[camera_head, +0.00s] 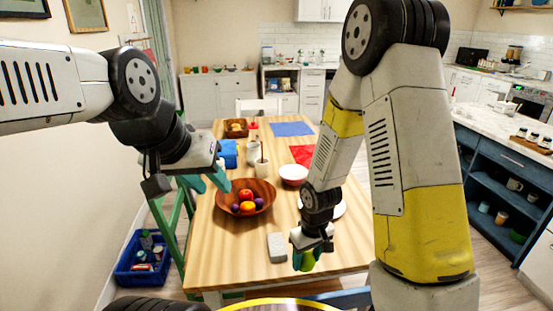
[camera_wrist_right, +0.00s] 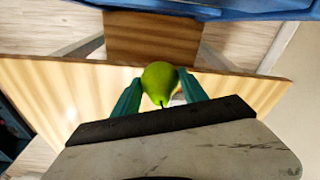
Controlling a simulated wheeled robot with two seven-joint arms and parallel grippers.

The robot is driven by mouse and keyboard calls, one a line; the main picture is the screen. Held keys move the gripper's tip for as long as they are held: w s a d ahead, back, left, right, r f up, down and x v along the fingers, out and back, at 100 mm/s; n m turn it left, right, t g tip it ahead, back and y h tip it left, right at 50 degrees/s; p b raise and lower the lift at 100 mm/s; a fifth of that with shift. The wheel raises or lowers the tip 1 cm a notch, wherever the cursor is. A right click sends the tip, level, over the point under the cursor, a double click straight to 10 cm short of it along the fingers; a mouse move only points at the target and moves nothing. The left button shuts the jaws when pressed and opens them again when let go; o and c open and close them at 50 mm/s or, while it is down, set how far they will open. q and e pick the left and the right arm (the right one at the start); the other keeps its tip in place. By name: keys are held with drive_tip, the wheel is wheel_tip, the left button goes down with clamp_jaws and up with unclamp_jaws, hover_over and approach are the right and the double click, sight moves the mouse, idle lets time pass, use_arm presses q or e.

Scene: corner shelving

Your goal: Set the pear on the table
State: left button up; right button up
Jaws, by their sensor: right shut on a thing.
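The green pear (camera_wrist_right: 160,82) is between the teal fingers of my right gripper (camera_wrist_right: 158,92) in the right wrist view. The fingers are shut on it from both sides. In the head view my right gripper (camera_head: 308,258) is near the front right part of the wooden table (camera_head: 225,258), and the pear is mostly hidden by the gripper there. The gap between pear and table top is hard to judge. My left gripper (camera_head: 206,182) is open and empty, beside the wooden bowl.
A wooden bowl (camera_head: 228,203) with several fruits stands mid-table. A grey block (camera_head: 277,247) lies just left of my right gripper. The front left table top is clear.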

drive_tip(key=shift+s+a+f+n, duration=0.25)
drive_tip(key=shift+s+f+n, duration=0.05)
drive_tip(key=shift+s, duration=0.4)
drive_tip(key=shift+f, duration=0.15)
drive_tip(key=w+d, duration=0.2)
drive_tip(key=w, duration=0.2)
drive_tip(key=w+d+f, duration=0.1)
drive_tip(key=w+d, duration=0.1)
drive_tip(key=w, duration=0.3)
drive_tip(key=w+d, duration=0.2)
drive_tip(key=w, duration=0.3)
drive_tip(key=shift+d+f, duration=0.2)
drive_tip(key=shift+f, duration=1.8)
drive_tip(key=shift+f, duration=0.1)
drive_tip(key=o, duration=1.4)
